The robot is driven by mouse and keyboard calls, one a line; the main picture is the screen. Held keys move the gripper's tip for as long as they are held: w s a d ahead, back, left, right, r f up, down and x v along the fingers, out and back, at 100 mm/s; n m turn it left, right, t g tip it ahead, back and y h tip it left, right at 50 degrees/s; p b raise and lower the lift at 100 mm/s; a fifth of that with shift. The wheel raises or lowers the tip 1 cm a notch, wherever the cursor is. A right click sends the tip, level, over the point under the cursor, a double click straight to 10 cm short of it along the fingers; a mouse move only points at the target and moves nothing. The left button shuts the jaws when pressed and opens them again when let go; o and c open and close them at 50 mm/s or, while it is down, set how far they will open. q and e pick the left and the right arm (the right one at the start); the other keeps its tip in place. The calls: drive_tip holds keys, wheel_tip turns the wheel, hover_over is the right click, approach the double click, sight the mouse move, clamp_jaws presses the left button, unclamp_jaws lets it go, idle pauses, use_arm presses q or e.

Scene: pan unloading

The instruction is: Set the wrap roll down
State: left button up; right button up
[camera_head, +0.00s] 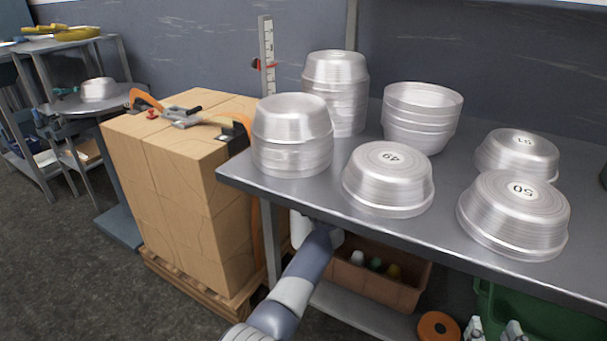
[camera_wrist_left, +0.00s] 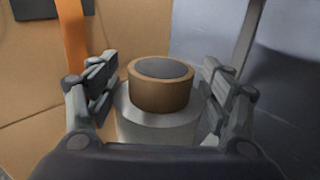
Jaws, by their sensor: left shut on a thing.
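The wrap roll is a white cylinder with a brown core end. In the left wrist view the wrap roll (camera_wrist_left: 160,128) stands between the fingers of my left gripper (camera_wrist_left: 158,88), which is shut on it. In the head view the white wrap roll (camera_head: 301,229) shows partly below the table's left front edge, beside the carton stack. My left gripper is mostly hidden there by my arm and the table. My right gripper (camera_head: 494,331) shows at the bottom edge, its fingers apart with nothing seen between them.
Strapped cartons (camera_head: 180,185) stand on a wooden pallet (camera_head: 190,285) left of the metal table (camera_head: 310,200). Several metal pans (camera_head: 388,180) stand on the table. Below are a brown bin (camera_head: 360,285), an orange ring (camera_head: 438,328) and a green crate (camera_head: 540,318). Floor is clear at left.

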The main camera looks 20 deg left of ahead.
use_arm(q)
drive_tip(key=shift+s+d+r, duration=0.1)
drive_tip(key=shift+s+r, duration=0.25)
drive_tip(key=shift+s, duration=0.1)
drive_tip(key=s+d+m+t+h, duration=0.1)
drive_tip(key=s+d, duration=0.4)
drive_tip(key=s, duration=0.5)
drive_tip(key=s+d+m+t+h, duration=0.1)
drive_tip(key=s+d+m+h, duration=0.3)
drive_tip(key=s, duration=0.6)
drive_tip(key=s+d+r+m+t+h, duration=0.1)
drive_tip(key=s+d+m+h, duration=0.1)
drive_tip(key=s+d+h, duration=0.4)
drive_tip(key=s, duration=0.5)
drive_tip(key=shift+m+t, duration=0.3)
drive_tip(key=shift+t, duration=0.1)
drive_tip(key=shift+d+r, duration=0.15)
